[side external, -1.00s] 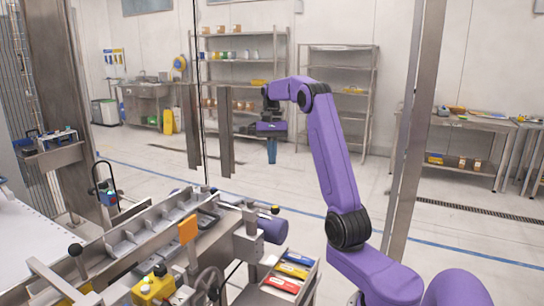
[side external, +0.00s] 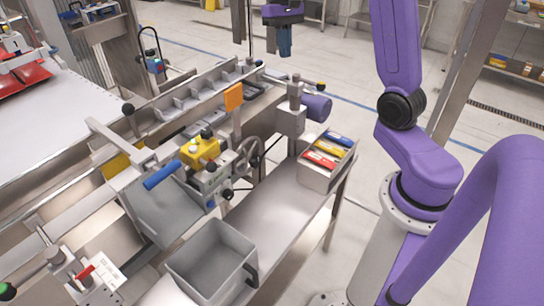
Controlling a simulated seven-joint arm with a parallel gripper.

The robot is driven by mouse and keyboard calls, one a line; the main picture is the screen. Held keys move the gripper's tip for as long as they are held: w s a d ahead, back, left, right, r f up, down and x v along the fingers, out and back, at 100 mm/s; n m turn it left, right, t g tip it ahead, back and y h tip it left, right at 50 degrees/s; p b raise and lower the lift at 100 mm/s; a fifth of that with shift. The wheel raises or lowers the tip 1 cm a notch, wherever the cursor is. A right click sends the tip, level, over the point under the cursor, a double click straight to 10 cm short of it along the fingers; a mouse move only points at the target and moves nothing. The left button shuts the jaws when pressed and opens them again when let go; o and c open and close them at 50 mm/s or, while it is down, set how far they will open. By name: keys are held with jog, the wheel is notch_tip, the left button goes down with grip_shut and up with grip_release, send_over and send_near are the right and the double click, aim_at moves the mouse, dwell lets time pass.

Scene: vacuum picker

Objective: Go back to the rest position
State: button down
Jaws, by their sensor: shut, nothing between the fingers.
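My gripper (side external: 285,50) is at the top of the side external view, pointing down, with its blue fingers together and nothing visible between them. It is in the air beyond the far end of the machine, well clear of the surfaces below. My purple arm rises on the right, and its upper part runs out of the top of the view.
A steel machine with a divided channel (side external: 205,95) crosses the left and middle. A grey bin (side external: 212,262) and a box of coloured packets (side external: 322,165) stand on the steel bench (side external: 275,215). An orange plate (side external: 234,97) and a yellow block (side external: 200,150) stick up from the machine.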

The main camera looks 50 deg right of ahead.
jog(key=s+a+f+n+t+h, duration=0.1)
jog(key=s+a+n, duration=0.35)
jog(key=a, duration=0.35)
jog(key=s+a+f+n, duration=0.2)
jog(key=s+a+n, duration=0.2)
jog(key=s+a, duration=0.3)
jog(key=s+a+f+n, duration=0.1)
jog(key=s+f+n, duration=0.1)
jog(key=s+n, duration=0.2)
jog(key=s+a+f+n+t, duration=0.1)
jog(key=s+n, duration=0.4)
jog(key=s, duration=0.6)
jog(key=shift+s+a+f, duration=0.3)
jog(key=shift+a+f, duration=0.3)
jog(key=shift+a, duration=0.15)
